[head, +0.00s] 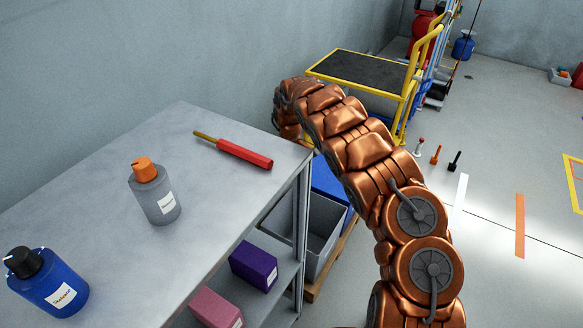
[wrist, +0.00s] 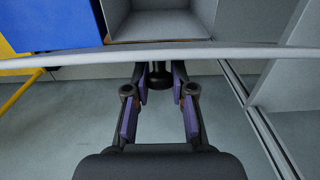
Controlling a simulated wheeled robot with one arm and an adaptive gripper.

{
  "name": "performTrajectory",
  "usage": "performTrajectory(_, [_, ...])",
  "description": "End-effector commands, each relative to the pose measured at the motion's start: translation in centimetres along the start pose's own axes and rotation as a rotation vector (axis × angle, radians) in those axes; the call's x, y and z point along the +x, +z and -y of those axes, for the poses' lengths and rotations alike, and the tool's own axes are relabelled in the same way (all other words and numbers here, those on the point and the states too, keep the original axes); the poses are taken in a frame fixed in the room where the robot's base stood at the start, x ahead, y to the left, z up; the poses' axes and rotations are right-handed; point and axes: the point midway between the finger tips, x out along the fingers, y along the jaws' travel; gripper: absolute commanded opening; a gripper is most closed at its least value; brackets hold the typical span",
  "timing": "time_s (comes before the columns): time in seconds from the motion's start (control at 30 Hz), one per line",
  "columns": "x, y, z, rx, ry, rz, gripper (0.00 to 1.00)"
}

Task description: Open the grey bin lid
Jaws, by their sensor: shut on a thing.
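The grey bin (head: 322,222) stands beside the metal shelf in the head view, its top uncovered and its inside showing. The open bin also shows at the top of the wrist view (wrist: 160,27). A thin pale grey bar, seemingly the grey lid edge-on (wrist: 160,54), crosses the wrist view in front of the bin. A dark knob (wrist: 160,80) shows just below that bar. My gripper (wrist: 160,73) is shut on the knob, one purple-padded finger at each side. In the head view my gripper is hidden behind my arm and the shelf.
A blue bin (head: 329,181) adjoins the grey bin. The metal shelf (head: 110,185) carries bottles and a red-handled tool (head: 244,154); boxes sit on its lower level. A yellow-framed cart (head: 365,70) stands behind. Open floor lies to the right.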

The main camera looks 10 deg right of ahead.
Motion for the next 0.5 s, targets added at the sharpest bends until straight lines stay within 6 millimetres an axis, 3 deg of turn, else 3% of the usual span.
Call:
performTrajectory(0.13, [-0.35, 0.03, -0.30, 0.002, 0.006, -0.003, 0.00])
performTrajectory(0.17, [-0.35, 0.04, -0.29, 0.002, 0.006, -0.003, 0.25])
performTrajectory(0.4, [-0.16, 0.00, -0.11, 0.000, 0.003, -0.002, 0.50])
performTrajectory(0.5, [-0.10, -0.01, -0.06, 0.000, 0.002, -0.001, 0.50])
